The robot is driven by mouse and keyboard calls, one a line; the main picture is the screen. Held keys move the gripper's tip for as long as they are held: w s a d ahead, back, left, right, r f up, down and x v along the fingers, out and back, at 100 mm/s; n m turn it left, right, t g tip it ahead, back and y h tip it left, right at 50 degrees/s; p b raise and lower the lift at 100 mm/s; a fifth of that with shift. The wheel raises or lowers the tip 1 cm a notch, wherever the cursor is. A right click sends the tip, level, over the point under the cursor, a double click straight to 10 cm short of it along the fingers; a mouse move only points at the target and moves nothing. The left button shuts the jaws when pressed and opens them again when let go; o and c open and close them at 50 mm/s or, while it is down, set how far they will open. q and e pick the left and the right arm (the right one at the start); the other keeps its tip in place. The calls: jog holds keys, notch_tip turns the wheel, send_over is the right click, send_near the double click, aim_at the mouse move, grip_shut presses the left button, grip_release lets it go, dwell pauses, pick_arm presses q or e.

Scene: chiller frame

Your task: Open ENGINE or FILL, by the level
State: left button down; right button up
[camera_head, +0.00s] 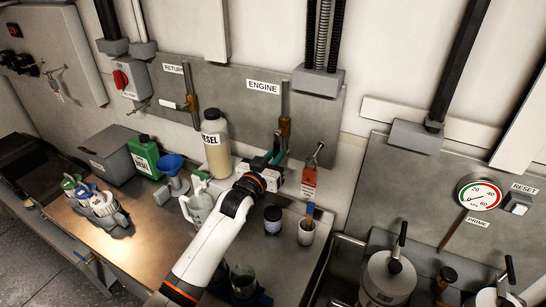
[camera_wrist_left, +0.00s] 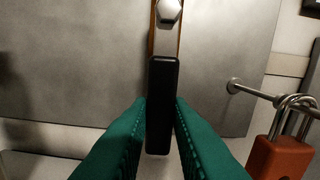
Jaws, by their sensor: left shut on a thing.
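The ENGINE label (camera_head: 263,87) is on the grey wall plate, left of a vertical pipe with a brass valve (camera_head: 284,126). In the left wrist view the black valve handle (camera_wrist_left: 162,90) points straight down from its bolt, in line with the brass-coloured strip behind it. My left gripper (camera_head: 278,157) is shut on the lower part of this handle, with a green finger on each side. The DIESEL container (camera_head: 216,145), with pale yellowish content, stands left of the gripper; its exact level is hard to read. I see no FILL label. My right gripper is not in view.
An orange-red padlock (camera_head: 309,177) hangs on a hook right of the gripper, close by in the left wrist view (camera_wrist_left: 280,158). The RETURN valve (camera_head: 192,103) is at the left.

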pick_arm(q)
jog(key=shift+s+d+f, duration=0.1)
jog(key=shift+d, duration=0.1)
jog(key=c, duration=1.5)
grip_release()
jog(key=shift+o, duration=0.8)
jog(key=shift+d, duration=0.15)
jog(key=b+v, duration=0.2)
jog(key=v, duration=1)
